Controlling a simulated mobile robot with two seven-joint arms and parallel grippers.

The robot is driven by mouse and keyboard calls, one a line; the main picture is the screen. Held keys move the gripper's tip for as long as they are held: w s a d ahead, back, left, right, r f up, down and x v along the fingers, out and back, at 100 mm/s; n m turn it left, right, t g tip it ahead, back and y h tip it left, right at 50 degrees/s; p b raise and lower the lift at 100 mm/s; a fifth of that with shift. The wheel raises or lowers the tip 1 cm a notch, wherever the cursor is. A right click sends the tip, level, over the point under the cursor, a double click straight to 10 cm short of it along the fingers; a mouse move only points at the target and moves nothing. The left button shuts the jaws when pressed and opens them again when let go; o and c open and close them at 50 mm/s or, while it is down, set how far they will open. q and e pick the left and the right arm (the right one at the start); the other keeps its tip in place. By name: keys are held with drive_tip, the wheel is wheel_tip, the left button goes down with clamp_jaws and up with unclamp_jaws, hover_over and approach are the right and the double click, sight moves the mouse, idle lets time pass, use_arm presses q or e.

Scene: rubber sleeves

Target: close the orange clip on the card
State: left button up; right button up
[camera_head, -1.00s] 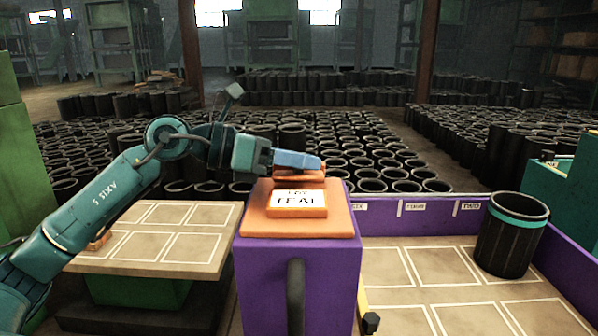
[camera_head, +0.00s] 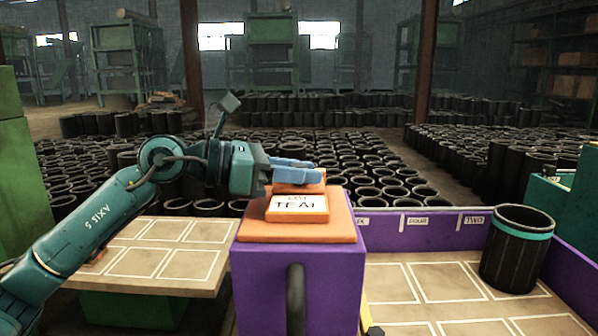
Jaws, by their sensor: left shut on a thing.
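The orange clip (camera_head: 298,189) stands at the back of an orange block on top of a purple pedestal. A white card (camera_head: 299,203) with dark lettering, partly readable as "TEAL", lies on the block in front of it. My left gripper (camera_head: 296,170) reaches in from the left. Its blue fingers are shut on the upper part of the orange clip, which they partly hide. I cannot tell from here whether the clip's jaw touches the card. My right gripper is not in view.
The purple pedestal (camera_head: 298,285) has a dark handle in front. A tan board with white outlined squares (camera_head: 150,262) is at left. At right, a black sleeve with a teal band (camera_head: 515,250) stands in a purple-walled tray (camera_head: 430,262). Many black sleeves fill the floor behind.

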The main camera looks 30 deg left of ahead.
sight(258, 204)
use_arm(q)
drive_tip(key=o, duration=1)
drive_tip(key=shift+a, duration=0.15)
drive_tip(key=shift+s+a, duration=0.25)
drive_tip(key=b+v, duration=0.1)
drive_tip(key=v, duration=0.2)
drive_tip(key=b+v, duration=0.1)
drive_tip(key=v, duration=0.1)
drive_tip(key=shift+s+a+f+b, duration=0.15)
drive_tip(key=shift+a+f+b, duration=0.05)
drive_tip(key=shift+f+b, duration=0.1)
drive_tip(key=shift+r+b+v, duration=0.2)
drive_tip(key=shift+b+v, duration=0.6)
drive_tip(key=shift+v, duration=0.95)
drive_tip(key=shift+r+b+v, duration=0.2)
drive_tip(key=shift+b+v, duration=0.55)
drive_tip(key=shift+v, duration=1)
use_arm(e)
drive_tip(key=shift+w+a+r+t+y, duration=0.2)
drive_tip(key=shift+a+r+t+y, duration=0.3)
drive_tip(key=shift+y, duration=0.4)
use_arm(q)
drive_tip(key=shift+d, duration=0.15)
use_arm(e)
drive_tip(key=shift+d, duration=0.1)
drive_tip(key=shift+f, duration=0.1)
